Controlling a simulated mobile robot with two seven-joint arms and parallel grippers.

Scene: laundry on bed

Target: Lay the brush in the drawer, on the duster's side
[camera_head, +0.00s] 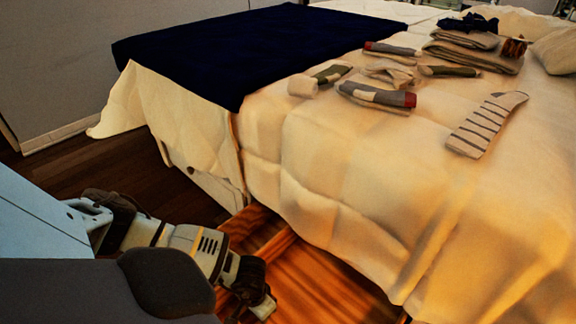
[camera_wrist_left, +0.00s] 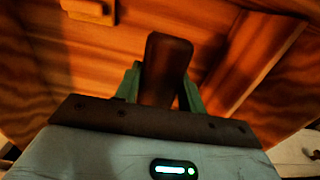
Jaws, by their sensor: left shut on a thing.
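The open wooden drawer (camera_head: 320,285) sticks out at the foot of the bed, with a raised divider (camera_head: 272,248) across it. The divider also shows at the right of the left wrist view (camera_wrist_left: 250,62). My left gripper (camera_head: 258,298) is low over the drawer. In the left wrist view, my left gripper (camera_wrist_left: 160,88) is shut on a dark brown blocky piece, which I take for the brush (camera_wrist_left: 168,58). The rest of the brush is hidden. I cannot make out the duster. My right gripper is out of view.
A small wooden block (camera_wrist_left: 90,10) shows at the top of the left wrist view. The bed (camera_head: 350,200) has a cream cover hanging beside the drawer. Rolled socks (camera_head: 376,96), folded clothes (camera_head: 474,52) and a striped piece (camera_head: 486,124) lie on top.

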